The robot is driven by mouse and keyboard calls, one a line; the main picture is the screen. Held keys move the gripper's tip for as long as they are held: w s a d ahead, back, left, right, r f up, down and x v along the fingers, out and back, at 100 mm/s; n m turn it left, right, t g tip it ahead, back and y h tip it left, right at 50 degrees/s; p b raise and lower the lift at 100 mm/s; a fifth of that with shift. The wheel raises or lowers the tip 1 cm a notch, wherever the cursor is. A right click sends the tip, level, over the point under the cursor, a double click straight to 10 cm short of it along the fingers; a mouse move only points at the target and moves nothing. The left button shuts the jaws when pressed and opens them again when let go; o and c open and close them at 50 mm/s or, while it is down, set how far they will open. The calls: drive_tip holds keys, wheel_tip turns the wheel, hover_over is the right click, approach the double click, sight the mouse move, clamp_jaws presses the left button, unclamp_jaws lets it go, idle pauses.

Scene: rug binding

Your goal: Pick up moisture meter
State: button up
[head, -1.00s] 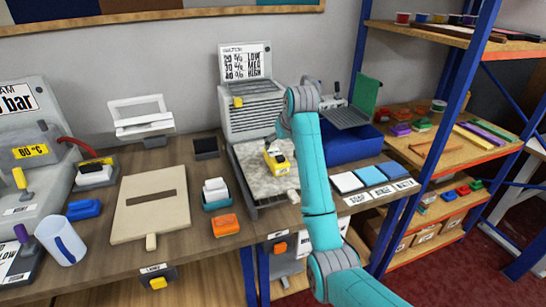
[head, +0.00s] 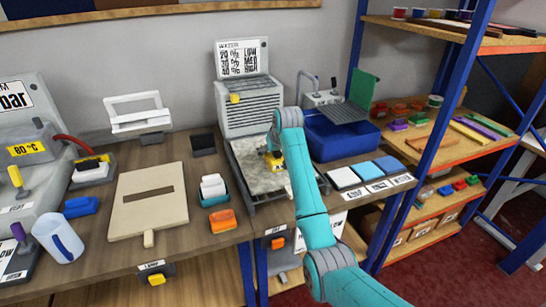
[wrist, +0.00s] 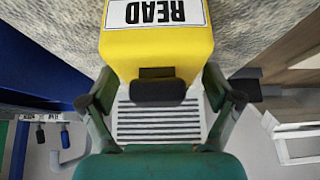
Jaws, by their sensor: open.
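The yellow moisture meter (head: 274,161) sits on the pale rug piece in the grey tray of the louvred station. It is mostly hidden behind my gripper in the head view. In the wrist view the meter (wrist: 158,50) fills the upper middle, with a white READ label and a dark grip-like block at its near end. My gripper (wrist: 160,100) is open, with one finger on each side of the meter's near end. Gaps show between the fingers and the dark block.
A blue bin (head: 340,138) stands right of the tray (head: 270,192). White and blue pads (head: 343,178) lie in front of it. An orange block (head: 222,220) and a white-topped teal block (head: 213,190) lie left of the tray. The blue shelf post (head: 435,110) rises at the right.

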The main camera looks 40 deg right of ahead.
drive_tip(key=c, duration=1.5)
